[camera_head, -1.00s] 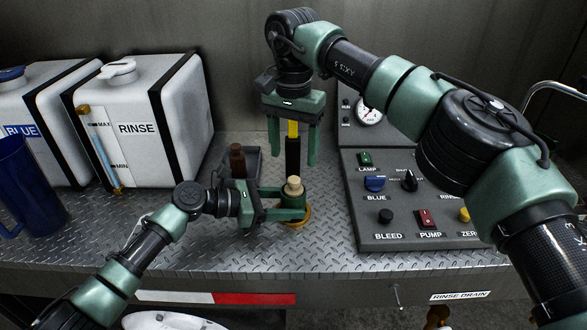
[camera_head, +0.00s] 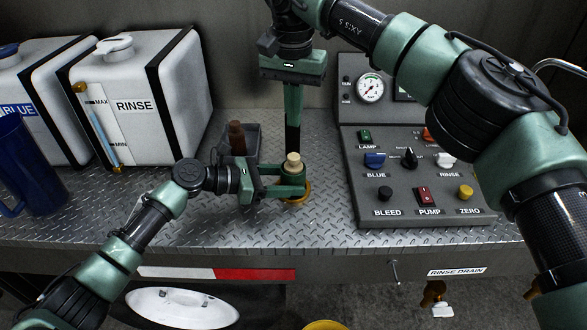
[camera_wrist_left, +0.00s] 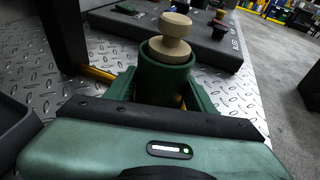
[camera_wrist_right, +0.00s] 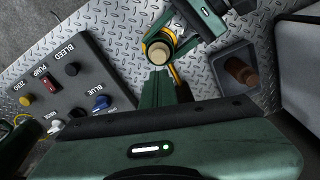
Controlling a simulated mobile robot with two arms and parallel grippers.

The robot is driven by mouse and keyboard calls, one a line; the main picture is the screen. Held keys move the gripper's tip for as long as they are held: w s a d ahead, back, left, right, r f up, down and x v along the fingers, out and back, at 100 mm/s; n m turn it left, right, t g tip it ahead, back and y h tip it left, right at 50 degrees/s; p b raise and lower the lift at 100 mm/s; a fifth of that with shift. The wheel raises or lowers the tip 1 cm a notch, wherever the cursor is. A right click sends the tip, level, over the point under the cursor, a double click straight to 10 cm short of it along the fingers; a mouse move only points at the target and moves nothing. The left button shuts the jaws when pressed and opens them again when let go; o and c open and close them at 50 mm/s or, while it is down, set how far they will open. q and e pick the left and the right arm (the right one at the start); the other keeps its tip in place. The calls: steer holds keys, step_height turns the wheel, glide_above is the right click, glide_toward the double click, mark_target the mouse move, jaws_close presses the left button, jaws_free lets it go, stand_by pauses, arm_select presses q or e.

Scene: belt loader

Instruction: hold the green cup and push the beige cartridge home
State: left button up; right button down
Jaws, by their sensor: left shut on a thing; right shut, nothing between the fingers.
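The green cup (camera_head: 294,180) stands on the metal deck with a yellow ring at its base. The beige cartridge (camera_head: 293,163) stands upright in it, its knobbed top well above the rim. Both show in the left wrist view, the cup (camera_wrist_left: 166,74) below the cartridge (camera_wrist_left: 170,38). My left gripper (camera_head: 284,182) is shut on the cup from the left. My right gripper (camera_head: 293,122) is shut and empty, pointing down above and behind the cartridge. In the right wrist view its fingertips (camera_wrist_right: 160,74) appear close to the cartridge (camera_wrist_right: 158,53); contact cannot be told.
A grey tray (camera_head: 252,137) with a brown cartridge (camera_head: 237,138) is left of the cup, behind my left gripper. The control panel (camera_head: 420,210) stands to the right. The RINSE tank (camera_head: 140,105) and a blue jug (camera_head: 25,165) are at left. The deck's front is clear.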

mark_target(295, 157)
steer(key=shift+s+d+f+n+t, duration=0.15)
steer(key=shift+f+n+t, duration=0.15)
steer(key=shift+n, duration=0.25)
steer(key=shift+s+d+f+n+t, duration=0.15)
steer(key=shift+f+n+t, duration=0.15)
steer(key=shift+n, duration=0.25)
steer(key=shift+s+a+f+n+t+y, duration=0.1)
steer(key=shift+f+n+t, duration=0.3)
steer(key=shift+f, duration=0.7)
steer(key=shift+a+f+n+t+y, duration=0.15)
steer(key=shift+f+n, duration=0.45)
steer(key=shift+f, duration=0.45)
steer(key=shift+s+f+n+t+y, duration=0.1)
steer(key=shift+f+n+t, duration=0.3)
steer(key=shift+f, duration=0.7)
arm_select(q)
steer(key=shift+s, duration=0.1)
arm_select(e)
steer(key=shift+d+f, duration=0.1)
steer(key=shift+f, duration=0.3)
steer(key=shift+r, duration=2.05)
steer(key=v, duration=1)
steer(key=shift+r, duration=0.35)
